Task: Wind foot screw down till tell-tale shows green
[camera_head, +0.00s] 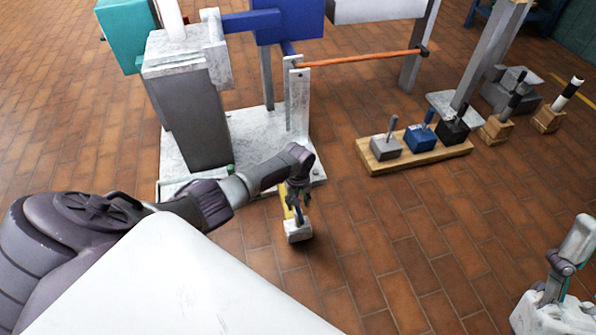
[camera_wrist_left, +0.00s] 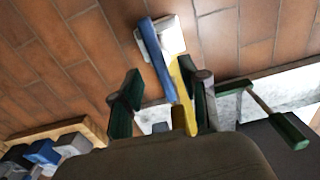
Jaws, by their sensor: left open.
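My left gripper (camera_head: 297,192) reaches down beside the front edge of the pale base plate (camera_head: 311,173). Its dark green fingers (camera_wrist_left: 168,102) are apart in the left wrist view. A small whitish block (camera_head: 298,231) with blue and yellow upright bars stands on the floor below. In the wrist view the blue bar (camera_wrist_left: 158,58) and yellow bar (camera_wrist_left: 182,88) rise from the block (camera_wrist_left: 170,36) between the fingers. I cannot tell whether a finger touches them. A rod with a green grip (camera_wrist_left: 289,131) lies right of the fingers. I cannot identify the foot screw or read a tell-tale colour.
A grey column (camera_head: 190,115) stands on the base plate. An orange bar (camera_head: 360,59) spans behind. A wooden board (camera_head: 427,153) carries grey, blue and black blocks with upright handles. More blocks stand farther right. The brick floor (camera_head: 400,235) between is clear.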

